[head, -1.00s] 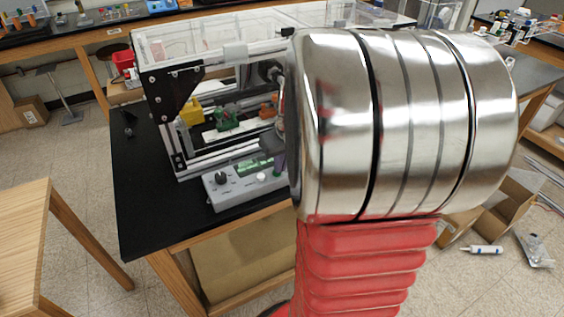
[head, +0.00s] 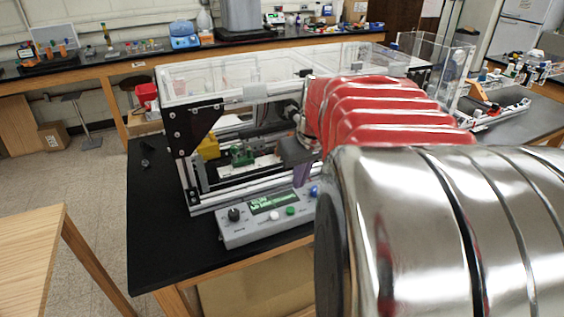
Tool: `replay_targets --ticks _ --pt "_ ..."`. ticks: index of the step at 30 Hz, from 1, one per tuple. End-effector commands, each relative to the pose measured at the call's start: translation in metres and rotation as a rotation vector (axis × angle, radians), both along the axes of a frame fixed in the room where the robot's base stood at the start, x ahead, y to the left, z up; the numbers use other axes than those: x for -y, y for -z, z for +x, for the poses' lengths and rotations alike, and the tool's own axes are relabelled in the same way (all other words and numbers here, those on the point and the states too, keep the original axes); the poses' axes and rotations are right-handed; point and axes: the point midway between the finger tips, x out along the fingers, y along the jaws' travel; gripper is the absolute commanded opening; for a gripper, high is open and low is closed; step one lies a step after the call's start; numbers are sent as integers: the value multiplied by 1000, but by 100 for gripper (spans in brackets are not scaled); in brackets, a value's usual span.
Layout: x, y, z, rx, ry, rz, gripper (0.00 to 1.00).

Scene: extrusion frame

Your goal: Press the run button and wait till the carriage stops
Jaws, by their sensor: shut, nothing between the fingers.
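The grey control box (head: 245,236) stands on the black bench in front of the extrusion frame (head: 194,190). It has a dark knob (head: 234,214), a lit green display (head: 272,202), a whitish button (head: 274,215), a green button (head: 290,210) and a blue button (head: 314,191). The display text and labels are too small to read surely. Inside the frame are a green block (head: 241,155) and a yellow block (head: 208,147); I cannot tell which part is the carriage. My gripper (head: 302,176), with purplish fingers, is shut and empty, pointing down above the box's right end. Contact cannot be judged.
My arm covers the frame's right part. Clear panels (head: 230,72) cover the frame's top. A small dark object (head: 146,146) lies on the bench's left part, which is otherwise clear. A wooden table (head: 35,240) stands at the left front.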

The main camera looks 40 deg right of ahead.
Motion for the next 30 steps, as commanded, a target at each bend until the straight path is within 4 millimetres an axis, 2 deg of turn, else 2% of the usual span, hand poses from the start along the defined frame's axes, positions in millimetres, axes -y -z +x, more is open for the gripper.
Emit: replay_targets --ticks 3,9,30 --pt "-1 -18 -5 3 0 -2 0" --pt "-3 -33 -9 2 -1 -1 0" --pt "-3 -34 -8 7 35 6 0"
